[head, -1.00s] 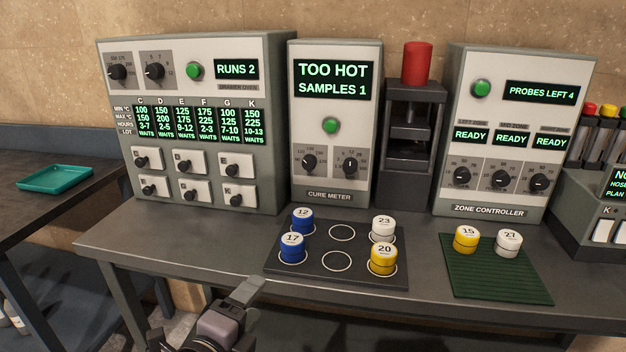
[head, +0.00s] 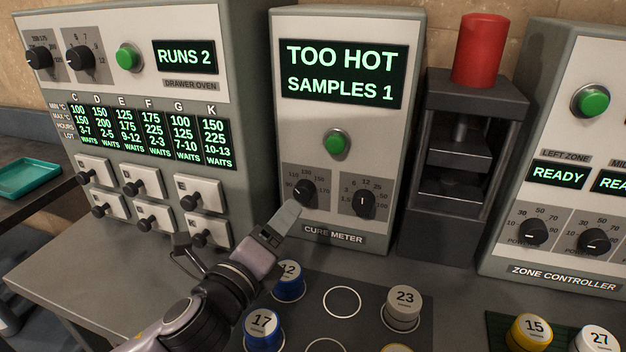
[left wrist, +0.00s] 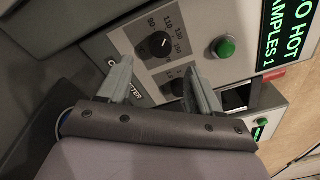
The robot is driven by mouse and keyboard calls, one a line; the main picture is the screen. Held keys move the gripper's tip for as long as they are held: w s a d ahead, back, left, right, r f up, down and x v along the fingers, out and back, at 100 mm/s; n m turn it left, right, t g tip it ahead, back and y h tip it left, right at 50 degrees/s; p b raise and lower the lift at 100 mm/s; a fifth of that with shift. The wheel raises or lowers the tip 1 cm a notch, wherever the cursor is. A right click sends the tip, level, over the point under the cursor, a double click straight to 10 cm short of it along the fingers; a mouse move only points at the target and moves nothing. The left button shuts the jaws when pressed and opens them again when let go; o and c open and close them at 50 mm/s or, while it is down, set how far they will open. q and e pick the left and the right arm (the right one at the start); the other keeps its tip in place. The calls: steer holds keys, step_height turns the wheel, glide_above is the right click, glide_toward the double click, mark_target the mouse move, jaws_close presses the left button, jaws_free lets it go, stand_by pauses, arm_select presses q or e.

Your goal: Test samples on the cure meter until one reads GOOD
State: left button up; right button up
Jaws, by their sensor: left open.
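The cure meter (head: 345,135) stands at the back of the bench; its screen (head: 340,72) reads TOO HOT, SAMPLES 1. It has a green button (head: 336,144), a left knob (head: 304,191) and a right knob (head: 362,201). My left gripper (head: 282,222) is open and empty just in front of the left knob. In the left wrist view its fingers (left wrist: 160,90) are spread, with the knob (left wrist: 158,46) beyond them, apart from it. Blue samples 12 (head: 289,285) and 17 (head: 262,332) and white sample 23 (head: 403,312) stand on the dark sample tray (head: 375,275). My right gripper is not seen.
The drawer oven (head: 225,100) shows RUNS 2, at left. A press with a red cylinder (head: 480,50) stands right of the meter. The zone controller (head: 560,260) is at right, with samples 15 (head: 532,330) and 27 (head: 598,338) before it. Bare bench (head: 90,280) lies at left.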

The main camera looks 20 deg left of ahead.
mark_target(301, 195)
arm_select(q)
steer(key=shift+w+d+p, duration=0.1)
steer(key=shift+w+d, duration=0.05)
steer(key=shift+w, duration=1.1)
steer(key=shift+w+d+p, duration=0.15)
steer(key=shift+w+d, duration=0.05)
steer(key=shift+w, duration=1.1)
steer(key=shift+w+d+p, duration=0.1)
steer(key=shift+w+d, duration=0.05)
steer(key=shift+w, duration=1.1)
steer(key=c, duration=1)
